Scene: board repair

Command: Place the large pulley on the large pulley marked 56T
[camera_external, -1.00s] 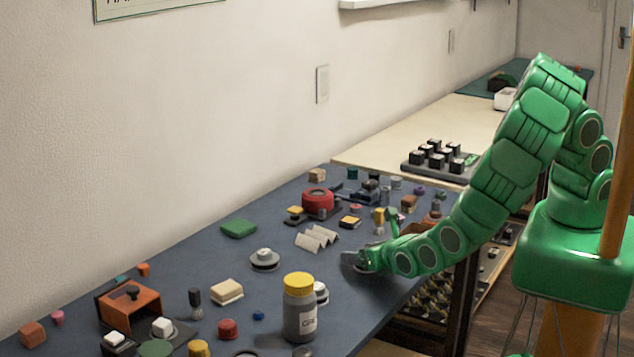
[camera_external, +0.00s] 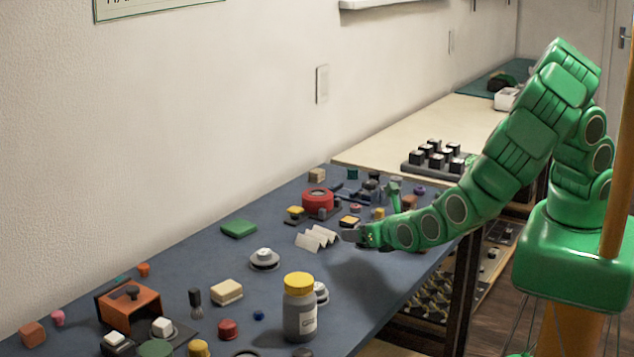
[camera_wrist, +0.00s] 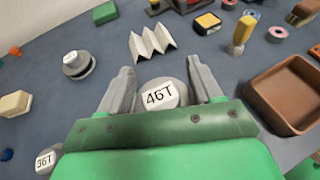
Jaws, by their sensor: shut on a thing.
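My gripper (camera_wrist: 163,84) is shut on a grey pulley with a white hub marked 46T (camera_wrist: 160,94). It holds the pulley above the blue mat, and the external view shows the gripper (camera_external: 352,236) with a shadow below it. The held pulley cannot be made out in the external view. A wide grey pulley with a white hub (camera_wrist: 77,66) lies flat on the mat, left of the gripper; its label is too small to read surely. It also shows in the external view (camera_external: 265,260). A pulley marked 36T (camera_wrist: 46,161) sits at lower left in the wrist view.
A white zigzag piece (camera_external: 317,237) stands near the gripper. A yellow-capped jar (camera_external: 300,308) stands in front, partly hiding the smaller pulley (camera_external: 321,293). A brown tray (camera_wrist: 286,98) is at right in the wrist view. The mat between gripper and wide pulley is mostly clear.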

